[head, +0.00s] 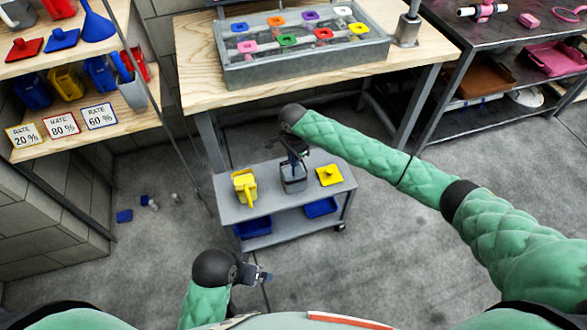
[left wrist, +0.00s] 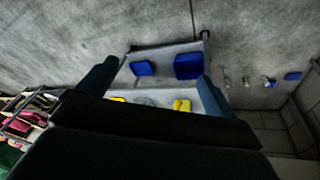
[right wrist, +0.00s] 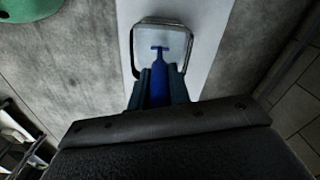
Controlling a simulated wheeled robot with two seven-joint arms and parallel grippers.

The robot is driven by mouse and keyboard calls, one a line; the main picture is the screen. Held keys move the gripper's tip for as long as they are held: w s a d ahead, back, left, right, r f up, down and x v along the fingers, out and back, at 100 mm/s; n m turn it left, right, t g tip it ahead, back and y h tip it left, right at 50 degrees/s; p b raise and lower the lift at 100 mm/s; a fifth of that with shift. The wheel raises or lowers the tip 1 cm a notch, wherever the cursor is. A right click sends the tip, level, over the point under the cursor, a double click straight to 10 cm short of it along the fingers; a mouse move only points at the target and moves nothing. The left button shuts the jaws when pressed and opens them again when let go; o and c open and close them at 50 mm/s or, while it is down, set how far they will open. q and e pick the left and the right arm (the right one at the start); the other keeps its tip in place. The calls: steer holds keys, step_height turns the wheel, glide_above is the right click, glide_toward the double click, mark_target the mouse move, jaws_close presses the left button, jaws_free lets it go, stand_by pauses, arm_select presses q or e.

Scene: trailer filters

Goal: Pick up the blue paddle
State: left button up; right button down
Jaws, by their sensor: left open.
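The blue paddle (right wrist: 159,80) shows in the right wrist view as a blue handle with a small T-shaped end. It lies between the close-set fingers of my right gripper (right wrist: 160,78), which appear shut on it. Its end shows within the rim of a grey open container (right wrist: 137,40). In the head view my right gripper (head: 294,158) is right above that container (head: 293,180) on a small cart, and the paddle is mostly hidden. My left gripper (head: 265,277) is low in front of the cart, its fingers apart and empty in the left wrist view (left wrist: 155,85).
The grey cart (head: 230,208) also holds a yellow jug (head: 245,186) and a yellow square piece (head: 329,175), with blue bins (head: 320,208) below. A wooden workbench (head: 200,55) stands behind; shelves (head: 125,140) stand left. Small items (head: 125,216) lie on the floor.

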steer(key=shift+r, duration=0.5)
step_height(320, 180, up, 8)
steer(key=shift+b, duration=0.5)
arm_select(q)
steer(key=shift+w+d+f, duration=0.25)
steer(key=shift+d+f, duration=0.45)
steer(key=shift+f, duration=0.05)
arm_select(e)
steer(key=shift+r, duration=0.55)
arm_select(q)
steer(key=shift+a+f, duration=0.1)
steer(key=shift+a, duration=0.25)
steer(key=shift+d, duration=0.1)
